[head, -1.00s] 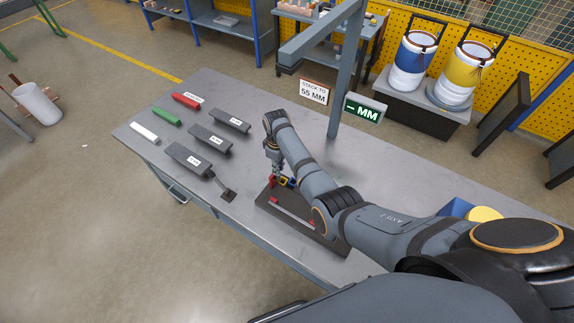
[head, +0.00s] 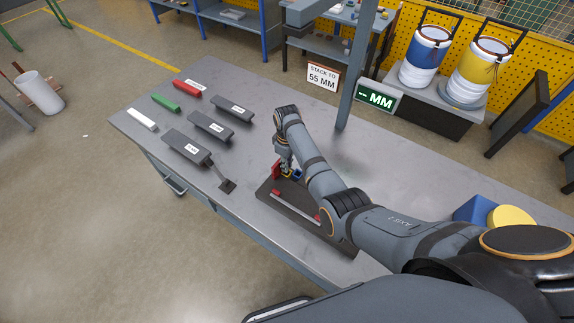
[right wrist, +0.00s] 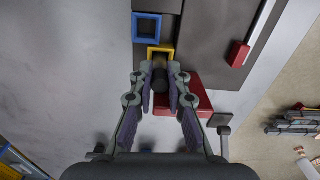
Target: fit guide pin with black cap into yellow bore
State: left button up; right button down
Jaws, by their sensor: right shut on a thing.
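My right gripper (right wrist: 158,74) is shut on the guide pin, whose black cap (right wrist: 160,84) shows as a dark cylinder between the fingers in the right wrist view. The pin's brownish far end overlaps the yellow bore (right wrist: 167,49), a square yellow frame. I cannot tell whether the tip is inside it or just above. A blue square frame (right wrist: 147,17) lies just beyond the yellow one. In the head view the right gripper (head: 286,170) is small, over the dark fixture plate (head: 332,238), and largely hides the yellow bore. My left gripper is not in view.
A red block (right wrist: 205,103) stands beside the right finger, and a small red piece (right wrist: 238,54) lies farther right. Labelled dark blocks (head: 187,147) and red (head: 187,88), green (head: 166,103) and white (head: 141,119) bars lie left. A post (head: 348,100) rises behind my arm.

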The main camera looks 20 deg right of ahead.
jog(key=shift+s, duration=0.1)
jog(key=c, duration=1.3)
grip_release()
jog(key=shift+f, duration=0.15)
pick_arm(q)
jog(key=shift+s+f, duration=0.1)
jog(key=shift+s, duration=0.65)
pick_arm(e)
jog(key=shift+r, duration=0.3)
pick_arm(q)
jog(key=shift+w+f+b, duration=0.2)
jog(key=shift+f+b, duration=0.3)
jog(key=shift+b, duration=0.05)
pick_arm(e)
notch_tip(320, 180, up, 12)
jog(key=shift+d+f, duration=0.1)
